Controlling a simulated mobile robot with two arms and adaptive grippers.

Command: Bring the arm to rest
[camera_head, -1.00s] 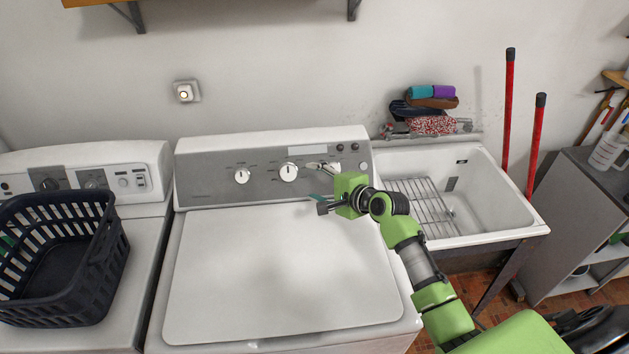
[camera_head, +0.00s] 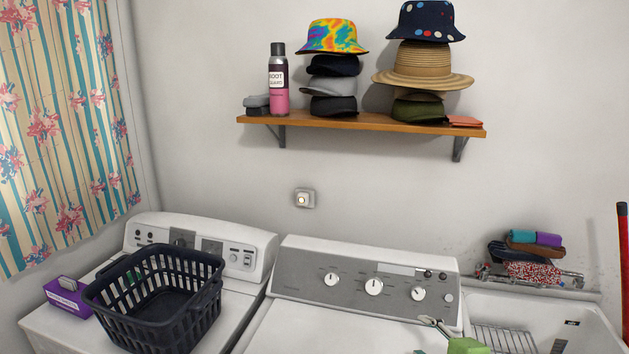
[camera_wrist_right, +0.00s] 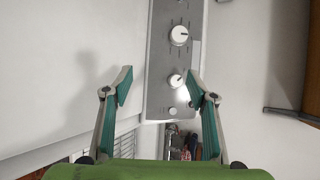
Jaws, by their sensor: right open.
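My right gripper (camera_head: 425,337) shows at the bottom edge of the head view, in front of the right end of the washer's control panel (camera_head: 350,291). Only its green palm and parts of its fingers are in that picture; the rest of the arm is cut off. In the right wrist view the gripper (camera_wrist_right: 160,84) is open and empty, its two teal-padded fingers spread wide. The panel with its white knobs (camera_wrist_right: 179,36) shows beyond and between the fingers. My left gripper is in neither view.
A dark laundry basket (camera_head: 160,300) and a purple box (camera_head: 68,297) stand on the left machine. The utility tub (camera_head: 545,303) is at the right, with folded cloths (camera_head: 533,259) behind it. A wall shelf (camera_head: 360,124) with hats is above. The washer lid (camera_head: 320,333) is clear.

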